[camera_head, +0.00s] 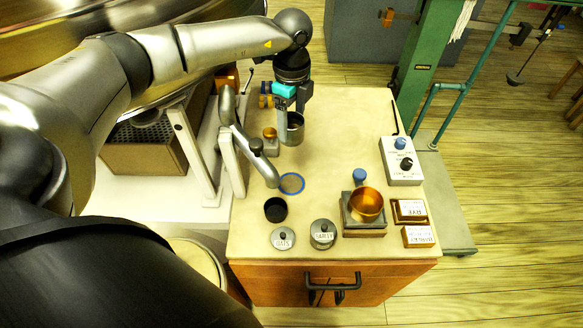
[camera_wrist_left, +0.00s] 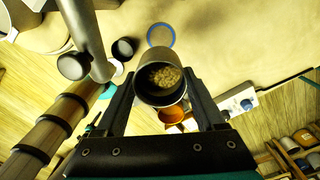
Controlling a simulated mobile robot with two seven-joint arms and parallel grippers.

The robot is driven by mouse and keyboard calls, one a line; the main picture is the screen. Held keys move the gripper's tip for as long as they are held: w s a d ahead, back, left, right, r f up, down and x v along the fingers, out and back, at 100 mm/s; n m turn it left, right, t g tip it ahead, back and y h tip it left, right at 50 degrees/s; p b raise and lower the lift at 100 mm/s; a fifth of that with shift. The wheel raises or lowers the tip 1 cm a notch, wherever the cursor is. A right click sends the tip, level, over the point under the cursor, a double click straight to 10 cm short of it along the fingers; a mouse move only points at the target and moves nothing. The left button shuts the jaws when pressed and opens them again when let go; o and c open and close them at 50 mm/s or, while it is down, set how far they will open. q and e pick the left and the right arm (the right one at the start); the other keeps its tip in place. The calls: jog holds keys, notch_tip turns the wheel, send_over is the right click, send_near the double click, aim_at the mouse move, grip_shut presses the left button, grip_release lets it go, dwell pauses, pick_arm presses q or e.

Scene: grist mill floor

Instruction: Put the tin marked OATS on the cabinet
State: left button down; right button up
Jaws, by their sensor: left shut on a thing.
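My left gripper (camera_head: 289,112) is shut on an open grey metal tin (camera_head: 293,132), over the far end of the cabinet's pale top (camera_head: 340,118). In the left wrist view the tin (camera_wrist_left: 160,97) stands between the two fingers, its mouth facing the camera, with tan grain (camera_wrist_left: 165,78) inside. No marking on this tin is readable, and I cannot tell whether its base touches the top. A round grey lid-like piece marked OATS (camera_head: 284,239) lies at the cabinet's near edge. Beside it stands a grey lidded tin marked BARLEY (camera_head: 323,234). My right gripper is not in view.
A grey pipe-like arm (camera_head: 243,135) stands left of the held tin. A blue-rimmed disc (camera_head: 291,183), a black cup (camera_head: 275,209), a copper bowl (camera_head: 366,203) on a stand, a box marked RYE (camera_head: 410,211) and a control box (camera_head: 401,160) occupy the top. The middle right is clear.

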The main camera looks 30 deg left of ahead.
pick_arm(q)
jog(key=shift+w+a, duration=0.1)
jog(key=shift+w, duration=0.1)
jog(key=shift+f, duration=0.45)
notch_tip(320, 180, down, 19)
jog(key=b, duration=0.4)
jog(key=shift+r+b, duration=0.15)
jog(key=shift+b, duration=0.2)
jog(key=shift+f, duration=0.3)
grip_release()
